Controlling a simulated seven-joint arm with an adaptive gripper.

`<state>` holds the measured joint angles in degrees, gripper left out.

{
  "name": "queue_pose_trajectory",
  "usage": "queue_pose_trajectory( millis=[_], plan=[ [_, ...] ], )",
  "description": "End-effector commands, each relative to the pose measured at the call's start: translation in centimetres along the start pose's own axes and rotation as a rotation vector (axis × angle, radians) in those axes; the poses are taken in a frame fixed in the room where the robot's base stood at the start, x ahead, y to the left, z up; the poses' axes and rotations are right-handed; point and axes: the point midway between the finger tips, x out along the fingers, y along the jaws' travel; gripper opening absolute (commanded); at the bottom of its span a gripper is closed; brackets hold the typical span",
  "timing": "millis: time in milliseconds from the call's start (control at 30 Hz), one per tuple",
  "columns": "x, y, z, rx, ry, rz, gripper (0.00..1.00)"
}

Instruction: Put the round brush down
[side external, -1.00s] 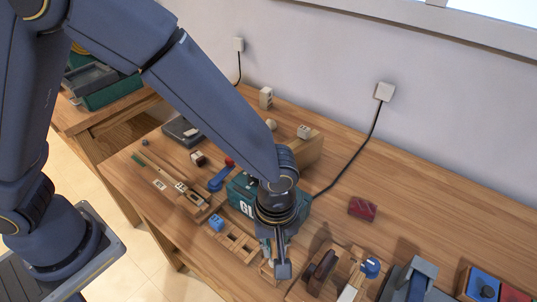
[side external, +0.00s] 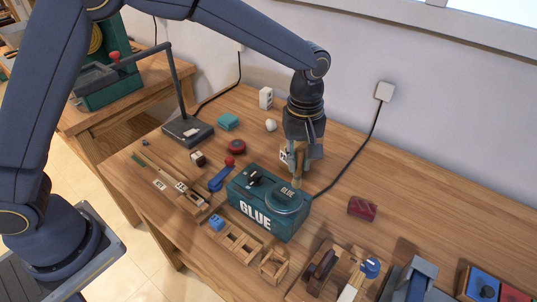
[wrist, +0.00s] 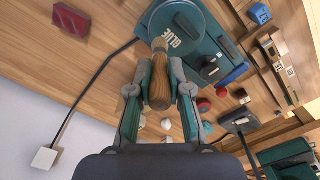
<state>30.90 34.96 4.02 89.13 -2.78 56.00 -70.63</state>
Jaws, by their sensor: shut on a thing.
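The round brush (wrist: 158,82) has a wooden handle and stands between my gripper's fingers in the wrist view. My gripper (side external: 299,160) is shut on it, pointing down just behind the green glue box in the side view. The brush's wooden part (side external: 298,172) shows below the fingers there, roughly upright. In the wrist view my gripper (wrist: 158,92) holds the handle, and its upper end overlaps the edge of the round glue lid (wrist: 175,32). I cannot tell whether the brush touches the box or table.
The green glue box (side external: 250,213) stands in front of my gripper. A dark red block (side external: 362,208) lies to the right. Bare table lies towards the wall and right.

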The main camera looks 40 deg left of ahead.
Motion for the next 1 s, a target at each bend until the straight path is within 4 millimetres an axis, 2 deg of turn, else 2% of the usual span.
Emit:
queue_pose_trajectory(
  millis=[400,500,700,867,967,1000],
  plan=[
    [4.2,8.1,-3.7,-0.007,-0.001,-0.001,0.00],
    [6.7,9.7,-4.4,-0.007,-0.002,-0.003,0.00],
    [8.8,11.5,-5.1,-0.007,-0.001,0.000,0.00],
    [9.3,12.0,-5.3,-0.007,-0.001,0.000,0.00],
    [10.2,12.5,-5.5,-0.007,-0.001,0.000,0.00],
    [11.1,12.3,-5.4,-0.007,-0.002,-0.003,0.00]
  ],
)
